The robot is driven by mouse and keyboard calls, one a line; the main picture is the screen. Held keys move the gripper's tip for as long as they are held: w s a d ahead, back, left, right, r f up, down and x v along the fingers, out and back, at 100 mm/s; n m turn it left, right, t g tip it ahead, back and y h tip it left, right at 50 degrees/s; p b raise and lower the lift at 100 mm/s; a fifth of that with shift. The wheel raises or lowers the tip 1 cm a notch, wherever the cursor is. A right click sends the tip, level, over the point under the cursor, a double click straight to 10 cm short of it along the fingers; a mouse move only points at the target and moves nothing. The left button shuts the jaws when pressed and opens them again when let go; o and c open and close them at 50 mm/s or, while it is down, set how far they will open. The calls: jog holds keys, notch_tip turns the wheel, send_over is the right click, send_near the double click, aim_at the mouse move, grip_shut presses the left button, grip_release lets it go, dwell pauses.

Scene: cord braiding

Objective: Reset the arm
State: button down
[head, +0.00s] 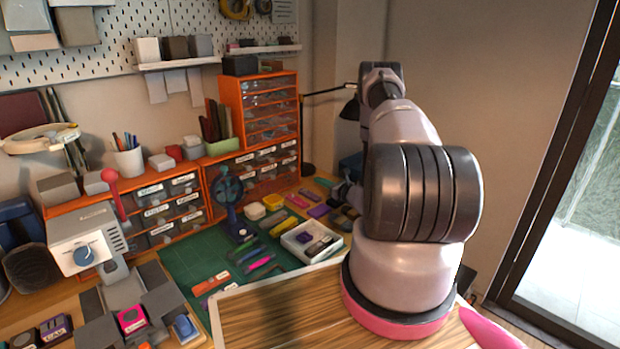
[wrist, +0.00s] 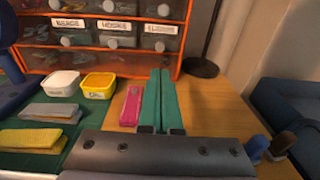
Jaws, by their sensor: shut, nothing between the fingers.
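My gripper (wrist: 161,75) shows in the wrist view as two long teal fingers side by side. The fingers are closed together with nothing between them. They point toward the orange drawer cabinet (wrist: 124,58), above the wooden desk (wrist: 212,115). A pink block (wrist: 131,106) lies just left of the fingers, and I see no grip on it. In the head view my arm stands at the right and reaches away over the desk. Its thick joint hides most of the gripper there.
White (wrist: 61,83) and yellow (wrist: 98,86) tubs stand left of the fingers. A lamp base (wrist: 201,68) stands behind right. In the head view a white tray (head: 290,241) and tools lie on the green mat (head: 190,262). The desk right of the fingers is mostly bare.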

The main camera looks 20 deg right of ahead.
jog(key=shift+s, duration=0.2)
jog(key=w+a+r+n+g+y, duration=0.1)
jog(key=a+r+n+g+y, duration=0.15)
jog(key=a+r+n, duration=0.4)
jog(key=a+r+n+g+y, duration=0.1)
jog(key=a+r+y, duration=0.3)
jog(key=r, duration=0.6)
jog(key=s+a+r+n+g+y, duration=0.1)
jog(key=s+a+r+n+g, duration=0.3)
jog(key=r, duration=0.3)
jog(key=s+a+r+n+g, duration=0.3)
jog(key=s+a+r, duration=0.1)
jog(key=a+r, duration=0.25)
jog(key=s+a+r+n+g+h, duration=0.2)
jog(key=s+r+n, duration=0.25)
jog(key=s, duration=0.25)
jog(key=s+a+r+n+g+h, duration=0.1)
jog(key=s+a+r+n+h, duration=0.15)
jog(key=s+r, duration=0.45)
jog(key=s+d+r+n+t+h, duration=0.2)
jog(key=s+n+h, duration=0.1)
jog(key=s, duration=0.5)
jog(key=s+d+r+n+t+h, duration=0.2)
jog(key=s+d+r+n+h, duration=0.1)
jog(key=s, duration=0.5)
jog(key=shift+s+d+r+n, duration=0.2)
jog(key=shift+d+r+n, duration=0.15)
